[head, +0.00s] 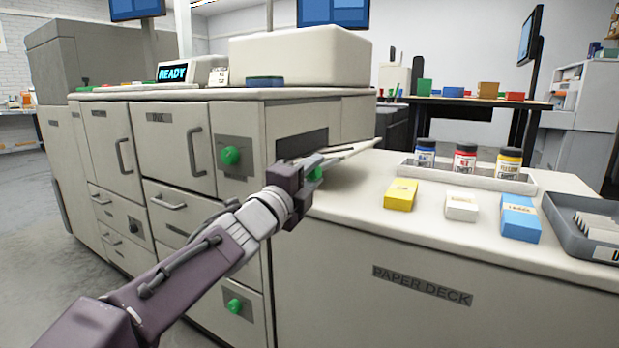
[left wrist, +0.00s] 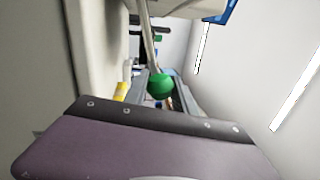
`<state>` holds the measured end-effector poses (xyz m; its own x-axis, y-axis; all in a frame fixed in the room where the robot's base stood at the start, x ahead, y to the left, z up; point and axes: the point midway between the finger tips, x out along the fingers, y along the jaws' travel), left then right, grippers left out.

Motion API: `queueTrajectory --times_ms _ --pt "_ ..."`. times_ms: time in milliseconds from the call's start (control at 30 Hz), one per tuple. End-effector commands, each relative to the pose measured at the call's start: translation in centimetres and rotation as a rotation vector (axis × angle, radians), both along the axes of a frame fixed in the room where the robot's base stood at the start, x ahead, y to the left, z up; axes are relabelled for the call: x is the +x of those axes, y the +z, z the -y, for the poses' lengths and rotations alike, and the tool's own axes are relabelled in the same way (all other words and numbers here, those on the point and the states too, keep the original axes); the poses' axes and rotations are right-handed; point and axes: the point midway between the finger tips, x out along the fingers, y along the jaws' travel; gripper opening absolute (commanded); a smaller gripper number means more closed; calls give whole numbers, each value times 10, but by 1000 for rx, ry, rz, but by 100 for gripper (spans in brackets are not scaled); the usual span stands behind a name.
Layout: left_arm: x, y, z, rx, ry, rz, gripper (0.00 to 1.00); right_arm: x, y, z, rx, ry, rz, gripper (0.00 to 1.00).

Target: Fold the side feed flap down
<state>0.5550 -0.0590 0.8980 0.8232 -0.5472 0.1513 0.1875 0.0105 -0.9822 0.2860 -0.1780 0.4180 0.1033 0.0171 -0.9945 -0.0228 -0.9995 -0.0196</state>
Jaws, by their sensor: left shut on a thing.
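The side feed flap (head: 350,151) is a thin pale plate. It stands out from the printer's side at a near-level angle, above the paper deck, below a dark slot (head: 302,144). Its green knob (head: 316,174) is at its near edge. My left gripper (head: 318,166) is shut on this knob, and its jaws hide part of it. In the left wrist view the green knob (left wrist: 160,86) sits between the two grey fingers, with the flap (left wrist: 149,38) seen edge-on beyond it. My right gripper is out of view.
The paper deck (head: 420,268) lies below the flap. On its top are a yellow box (head: 400,194), a white box (head: 461,206), a blue box (head: 520,218), a tray of bottles (head: 480,176) and a grey tray (head: 575,232). The deck's near-left top is clear.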

Motion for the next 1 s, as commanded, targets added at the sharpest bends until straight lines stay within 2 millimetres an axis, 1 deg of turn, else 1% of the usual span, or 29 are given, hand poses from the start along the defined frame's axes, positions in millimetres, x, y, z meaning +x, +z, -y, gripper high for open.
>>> queueTrajectory --times_ms 33,200,700,733,767,800,1000 --pt "0 -7 0 13 0 10 0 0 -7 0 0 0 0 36" --pt "0 -11 1 46 1 33 0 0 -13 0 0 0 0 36" --pt "0 -15 1 66 1 40 0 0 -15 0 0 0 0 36" --pt "0 -15 1 66 1 40 34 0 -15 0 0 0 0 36" --pt "0 -15 1 66 1 40 43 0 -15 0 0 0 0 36" --pt "0 -15 1 65 1 39 53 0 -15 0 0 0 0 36" --pt "0 -14 1 62 0 41 53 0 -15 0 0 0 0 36"
